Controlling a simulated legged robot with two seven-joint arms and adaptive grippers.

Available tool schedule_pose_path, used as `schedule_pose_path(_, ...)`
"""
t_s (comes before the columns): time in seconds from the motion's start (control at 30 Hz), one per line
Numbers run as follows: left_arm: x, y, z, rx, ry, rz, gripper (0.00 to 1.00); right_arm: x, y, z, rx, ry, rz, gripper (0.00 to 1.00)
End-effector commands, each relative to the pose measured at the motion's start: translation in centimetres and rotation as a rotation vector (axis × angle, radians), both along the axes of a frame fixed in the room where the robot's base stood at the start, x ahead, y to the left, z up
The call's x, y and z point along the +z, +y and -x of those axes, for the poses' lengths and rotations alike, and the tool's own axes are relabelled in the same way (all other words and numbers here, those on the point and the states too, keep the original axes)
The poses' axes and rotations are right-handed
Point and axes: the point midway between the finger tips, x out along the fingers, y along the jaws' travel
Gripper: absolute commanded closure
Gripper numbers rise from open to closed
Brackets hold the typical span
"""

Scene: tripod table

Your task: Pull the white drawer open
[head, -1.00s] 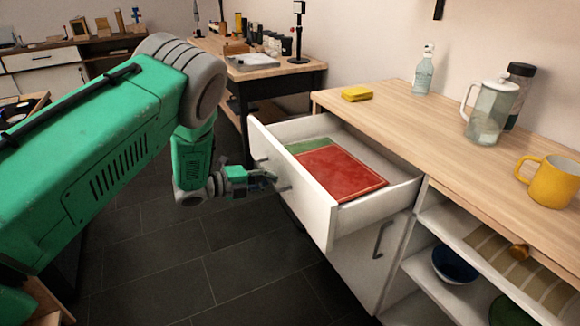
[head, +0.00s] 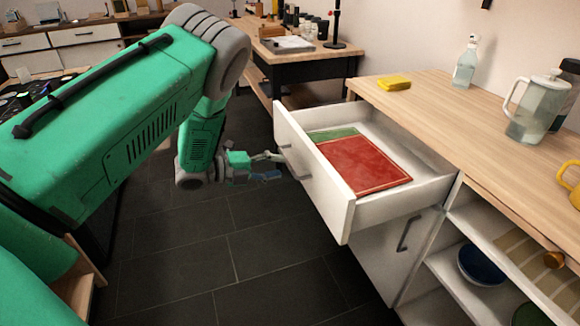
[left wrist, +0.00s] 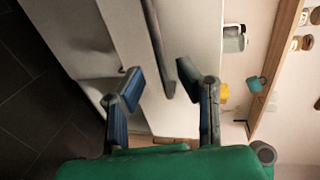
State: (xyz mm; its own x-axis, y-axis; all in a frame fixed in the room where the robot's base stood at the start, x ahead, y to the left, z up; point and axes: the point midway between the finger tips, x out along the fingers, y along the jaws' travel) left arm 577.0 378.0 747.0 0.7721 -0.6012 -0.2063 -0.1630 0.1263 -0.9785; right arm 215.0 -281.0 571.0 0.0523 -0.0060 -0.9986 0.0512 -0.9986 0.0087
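The white drawer (head: 318,185) stands pulled well out of the cabinet in the head view. A red book or folder and a green one lie inside it. Its grey bar handle (head: 295,161) is on the front face; in the left wrist view the dark handle (left wrist: 156,50) runs between the directions of the two fingertips. My left gripper (head: 279,166) is open, with its fingers spread just in front of the handle. The open fingers also show in the left wrist view (left wrist: 158,72), with nothing gripped between them. Whether a fingertip touches the handle I cannot tell. My right gripper is out of view.
A cupboard door with a handle (head: 408,233) is below the drawer. Dark tiled floor (head: 200,260) is free in front.

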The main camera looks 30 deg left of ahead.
Motion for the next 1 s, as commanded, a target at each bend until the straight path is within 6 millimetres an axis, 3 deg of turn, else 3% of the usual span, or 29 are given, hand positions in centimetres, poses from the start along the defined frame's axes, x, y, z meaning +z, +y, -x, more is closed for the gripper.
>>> schedule_pose_path(0.2,0.9,2.7,3.4,0.002,0.001,0.0,0.7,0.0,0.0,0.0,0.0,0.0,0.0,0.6)
schedule_pose_path(0.4,1.3,3.9,5.0,0.0,0.001,-0.001,0.7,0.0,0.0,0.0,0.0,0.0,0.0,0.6)
schedule_pose_path(1.0,1.3,4.0,5.3,-0.001,0.002,0.0,0.7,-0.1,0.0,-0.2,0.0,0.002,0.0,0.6)
